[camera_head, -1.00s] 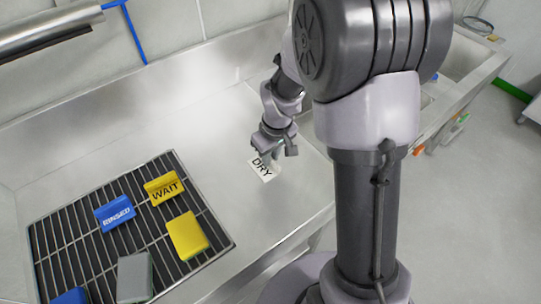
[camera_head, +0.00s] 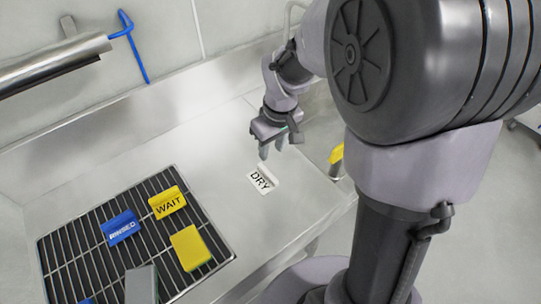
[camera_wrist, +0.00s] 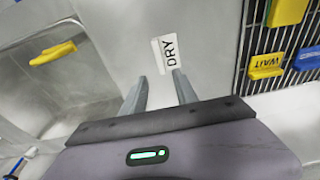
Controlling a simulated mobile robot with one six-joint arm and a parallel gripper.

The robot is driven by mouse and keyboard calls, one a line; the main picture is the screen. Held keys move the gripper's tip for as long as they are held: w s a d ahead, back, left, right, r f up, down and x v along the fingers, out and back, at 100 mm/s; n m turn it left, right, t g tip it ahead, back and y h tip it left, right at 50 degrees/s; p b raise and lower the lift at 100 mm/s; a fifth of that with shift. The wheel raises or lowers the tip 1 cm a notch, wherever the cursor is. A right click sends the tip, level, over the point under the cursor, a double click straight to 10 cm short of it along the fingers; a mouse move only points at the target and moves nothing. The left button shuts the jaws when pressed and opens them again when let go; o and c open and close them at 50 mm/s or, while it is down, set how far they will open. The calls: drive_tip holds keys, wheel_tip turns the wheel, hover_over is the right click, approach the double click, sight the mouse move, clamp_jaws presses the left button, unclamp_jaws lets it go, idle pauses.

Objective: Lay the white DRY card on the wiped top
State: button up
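The white DRY card (camera_head: 262,179) lies on the bare steel top (camera_head: 222,160), to the right of the black rack. It also shows in the wrist view (camera_wrist: 167,53), just beyond my fingertips. My gripper (camera_head: 272,150) is above and behind the card in the head view, apart from it. In the wrist view its two fingers (camera_wrist: 158,80) are spread with nothing between them.
The black slatted rack (camera_head: 85,256) at left holds a blue RINSED card (camera_head: 121,228), a yellow WAIT card (camera_head: 167,203), a yellow sponge (camera_head: 190,248) and a grey block (camera_head: 141,285).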

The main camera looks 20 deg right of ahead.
drive_tip(key=s+a+r+m+t, duration=0.2)
drive_tip(key=s+r, duration=0.4)
drive_tip(key=s, duration=0.3)
drive_tip(key=s+a+r+m+t+y, duration=0.1)
drive_tip(key=s+a+r+m+t, duration=0.1)
drive_tip(key=s+a+r+m, duration=0.2)
drive_tip(key=s+r+m, duration=0.1)
drive_tip(key=s+r, duration=0.2)
drive_tip(key=s, duration=0.2)
drive_tip(key=shift+a+r+m, duration=0.15)
drive_tip(key=shift+a+m, duration=0.05)
drive_tip(key=shift+m, duration=0.2)
drive_tip(key=shift+w, duration=0.1)
wheel_tip(320, 180, down, 4)
drive_tip(key=b, duration=0.4)
